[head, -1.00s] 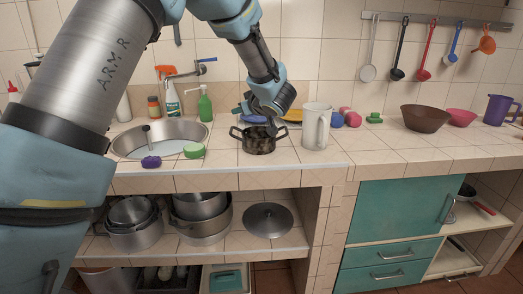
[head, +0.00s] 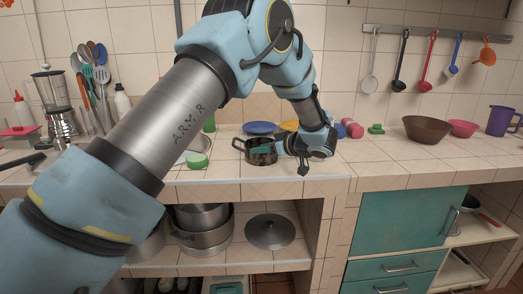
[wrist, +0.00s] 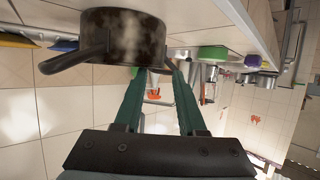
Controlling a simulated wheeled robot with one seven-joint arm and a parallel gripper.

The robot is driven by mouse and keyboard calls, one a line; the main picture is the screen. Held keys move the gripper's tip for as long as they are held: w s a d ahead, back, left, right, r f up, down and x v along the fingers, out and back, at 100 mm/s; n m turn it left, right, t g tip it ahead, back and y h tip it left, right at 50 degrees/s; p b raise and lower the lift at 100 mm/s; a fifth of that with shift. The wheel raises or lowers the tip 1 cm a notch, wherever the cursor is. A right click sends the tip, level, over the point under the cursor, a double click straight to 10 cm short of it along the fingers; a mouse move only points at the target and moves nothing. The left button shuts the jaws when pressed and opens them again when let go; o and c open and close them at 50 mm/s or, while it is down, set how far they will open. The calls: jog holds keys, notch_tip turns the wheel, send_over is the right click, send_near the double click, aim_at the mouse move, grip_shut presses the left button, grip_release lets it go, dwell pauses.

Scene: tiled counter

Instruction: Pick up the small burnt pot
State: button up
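The small burnt pot (head: 262,157), dark and scorched with two side handles, stands upright on the tiled counter in the head view. My gripper (head: 266,150) reaches in from its right, with a teal finger showing against the pot's front side. In the wrist view the pot (wrist: 123,38) is at the top, beyond the two teal fingers of my gripper (wrist: 158,75). The fingers are apart, with a clear gap. Their tips are close to the pot's lower side and its right-hand handle. I cannot tell whether they touch it.
A blue plate (head: 260,128) lies behind the pot. A green sponge (head: 197,160) lies left of it by the sink. Pink pieces (head: 354,129) and a brown bowl (head: 426,129) are to the right. The counter front right of my gripper is clear.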

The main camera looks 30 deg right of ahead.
jog(key=p+x, duration=0.1)
jog(key=x, duration=0.2)
jog(key=shift+w+a+f, duration=0.15)
jog(key=shift+w, duration=0.2)
jog(key=shift+c, duration=0.3)
grip_shut()
jog(key=shift+s+f, duration=0.15)
dwell(0.6)
